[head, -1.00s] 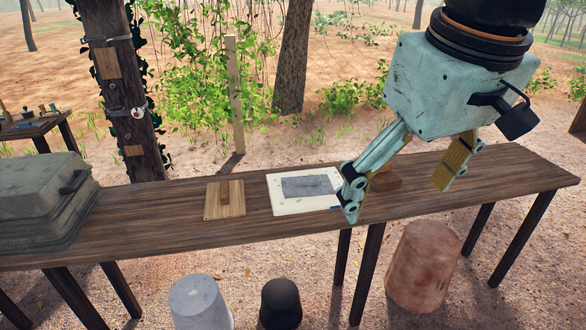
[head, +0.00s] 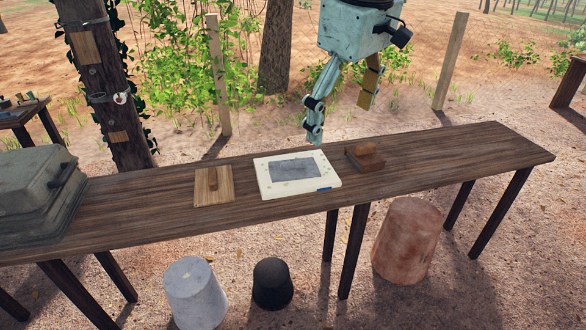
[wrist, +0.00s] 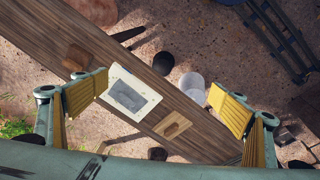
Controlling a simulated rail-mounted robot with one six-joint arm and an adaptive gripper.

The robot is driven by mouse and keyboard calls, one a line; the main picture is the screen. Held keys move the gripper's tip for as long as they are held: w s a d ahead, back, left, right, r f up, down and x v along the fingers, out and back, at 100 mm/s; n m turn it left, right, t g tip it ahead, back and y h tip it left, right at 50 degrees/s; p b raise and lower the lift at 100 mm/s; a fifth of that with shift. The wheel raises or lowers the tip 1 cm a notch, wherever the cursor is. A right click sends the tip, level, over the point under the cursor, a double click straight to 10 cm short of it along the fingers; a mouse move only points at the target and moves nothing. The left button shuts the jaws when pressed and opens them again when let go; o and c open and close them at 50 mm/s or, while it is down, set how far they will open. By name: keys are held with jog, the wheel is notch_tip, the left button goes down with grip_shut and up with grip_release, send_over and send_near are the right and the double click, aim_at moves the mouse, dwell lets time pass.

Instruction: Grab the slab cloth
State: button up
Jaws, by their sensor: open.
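The slab cloth looks to be the grey rectangle (head: 294,167) lying flat on a cream board (head: 266,189) on the long wooden table. It also shows in the wrist view (wrist: 127,95), below and between my fingers. My gripper (head: 343,122) is open and empty, above the table's back edge and to the right of the cloth in the head view. In the wrist view my gripper (wrist: 160,100) has its yellow finger pads spread wide. Nothing hides the cloth.
A wooden block with a handle (head: 213,188) lies left of the board. A brown wooden block (head: 365,158) lies right of it. A large grey case (head: 38,195) fills the table's left end. The table's right end (head: 465,150) is clear. Buckets stand on the ground in front.

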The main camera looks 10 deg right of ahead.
jog(key=w+f+n+p, duration=0.2)
jog(key=w+n+p, duration=0.1)
jog(key=w, duration=0.9)
jog(key=n+g+p, duration=0.2)
jog(key=n+p, duration=0.5)
jog(key=n, duration=0.1)
send_over(294, 162)
notch_tip(294, 162, down, 23)
jog(key=shift+a+r, duration=0.15)
jog(key=shift+f, duration=4.3)
jog(key=shift+f, duration=2.6)
